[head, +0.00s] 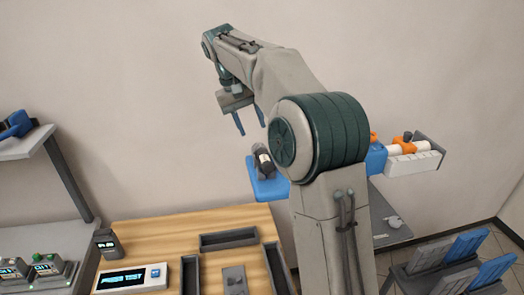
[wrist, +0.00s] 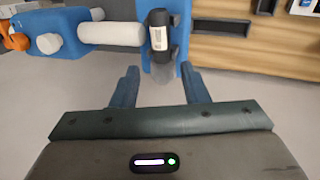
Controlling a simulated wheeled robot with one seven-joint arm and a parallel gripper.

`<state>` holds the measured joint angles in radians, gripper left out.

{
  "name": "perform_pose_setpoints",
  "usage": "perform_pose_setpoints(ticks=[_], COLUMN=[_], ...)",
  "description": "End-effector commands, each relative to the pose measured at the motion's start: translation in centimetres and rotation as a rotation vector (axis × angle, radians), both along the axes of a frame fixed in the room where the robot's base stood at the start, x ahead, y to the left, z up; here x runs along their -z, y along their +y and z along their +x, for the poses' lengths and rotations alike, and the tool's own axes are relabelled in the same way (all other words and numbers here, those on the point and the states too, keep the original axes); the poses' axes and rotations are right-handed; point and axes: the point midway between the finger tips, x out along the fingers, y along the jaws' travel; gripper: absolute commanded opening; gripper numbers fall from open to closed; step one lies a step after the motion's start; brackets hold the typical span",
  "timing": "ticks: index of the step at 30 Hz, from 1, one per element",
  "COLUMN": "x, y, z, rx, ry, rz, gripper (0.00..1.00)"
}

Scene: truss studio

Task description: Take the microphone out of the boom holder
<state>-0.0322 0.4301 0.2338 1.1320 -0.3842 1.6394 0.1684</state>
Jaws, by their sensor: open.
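The microphone (head: 264,160) is a dark cylinder with a pale label, standing on the blue boom holder (head: 270,188) left of my arm's big joint. In the wrist view the microphone (wrist: 158,38) is near the top centre, against the blue holder (wrist: 186,22). My gripper (head: 250,122) is open and empty, above and a little left of the microphone in the head view. In the wrist view its two blue fingers (wrist: 160,70) are spread, with the microphone beyond their tips, roughly in line with the gap. I see no contact.
A white boom tube (wrist: 112,34) with blue and orange parts runs left from the holder in the wrist view. My arm hides part of the boom in the head view. A wooden table (head: 140,232) below carries dark trays (head: 228,239) and a display box (head: 132,278).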

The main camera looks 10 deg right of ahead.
Motion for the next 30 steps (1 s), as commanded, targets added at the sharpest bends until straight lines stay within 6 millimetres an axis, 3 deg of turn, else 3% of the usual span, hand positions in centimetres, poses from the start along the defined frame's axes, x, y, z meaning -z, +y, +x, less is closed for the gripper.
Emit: perform_pose_setpoints(ticks=[5, 15, 23, 30], x=[1.5, 7.0, 8.7, 11.9], y=[-0.5, -2.2, -2.6, -3.5], z=[0.2, 0.3, 0.3, 0.2], rx=[0.003, 0.002, 0.002, 0.003], ry=[0.006, 0.004, 0.003, 0.005], rz=[-0.002, -0.002, -0.001, -0.001], gripper=[0.41, 0.41, 0.41, 0.41])
